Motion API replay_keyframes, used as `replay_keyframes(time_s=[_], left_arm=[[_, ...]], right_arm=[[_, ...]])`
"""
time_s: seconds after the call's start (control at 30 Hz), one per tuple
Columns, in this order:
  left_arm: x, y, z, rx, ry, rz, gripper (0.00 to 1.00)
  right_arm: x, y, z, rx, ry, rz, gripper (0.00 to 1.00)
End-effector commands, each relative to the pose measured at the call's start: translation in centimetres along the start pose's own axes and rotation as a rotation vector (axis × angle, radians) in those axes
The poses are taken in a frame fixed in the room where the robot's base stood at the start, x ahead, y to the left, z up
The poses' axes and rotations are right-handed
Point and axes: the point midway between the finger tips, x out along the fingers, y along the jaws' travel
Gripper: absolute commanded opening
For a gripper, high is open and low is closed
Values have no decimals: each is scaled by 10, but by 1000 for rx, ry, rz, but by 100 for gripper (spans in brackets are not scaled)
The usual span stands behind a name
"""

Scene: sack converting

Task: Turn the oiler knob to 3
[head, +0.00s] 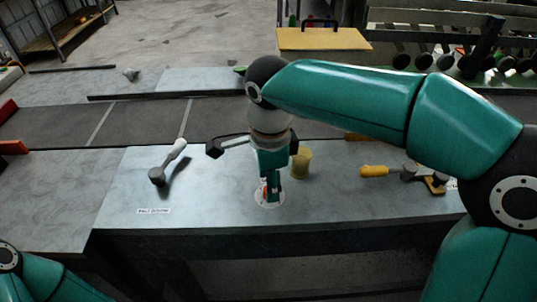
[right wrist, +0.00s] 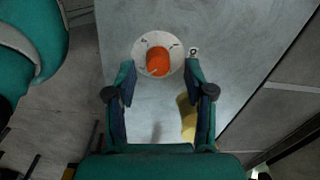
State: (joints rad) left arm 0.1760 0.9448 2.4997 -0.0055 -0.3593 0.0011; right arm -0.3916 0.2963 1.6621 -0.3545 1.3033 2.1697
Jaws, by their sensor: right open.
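The oiler knob is orange and sits on a round white dial plate (head: 270,199) near the front edge of the bench in the head view, mostly hidden by my gripper. In the right wrist view the orange knob (right wrist: 158,62) shows clearly on the white dial (right wrist: 145,45). The dial's marks are too small to read. My right gripper (head: 271,190) points down over the dial. In the right wrist view its two fingers (right wrist: 158,75) are apart on either side of the knob, with nothing held. My left gripper is not in view; only part of my left arm shows at the lower left.
A yellow cup (head: 301,163) stands just behind and right of my right gripper. A white-handled tool (head: 170,161) lies at the left of the bench (head: 220,215), near a small label (head: 153,211). A yellow-handled tool (head: 374,171) lies to the right. The bench front between is clear.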

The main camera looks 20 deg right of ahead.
Motion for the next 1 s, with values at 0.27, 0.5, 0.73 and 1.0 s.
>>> replay_keyframes(time_s=[0.27,0.5,0.73,1.0], left_arm=[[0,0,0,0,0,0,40],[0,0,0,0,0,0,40],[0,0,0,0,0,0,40],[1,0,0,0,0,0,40]], right_arm=[[-56,-2,1,1,-3,-6,53],[-91,-2,0,1,-2,-4,53],[-100,-1,0,0,-1,-1,53],[-100,-2,0,1,-1,-2,53]])
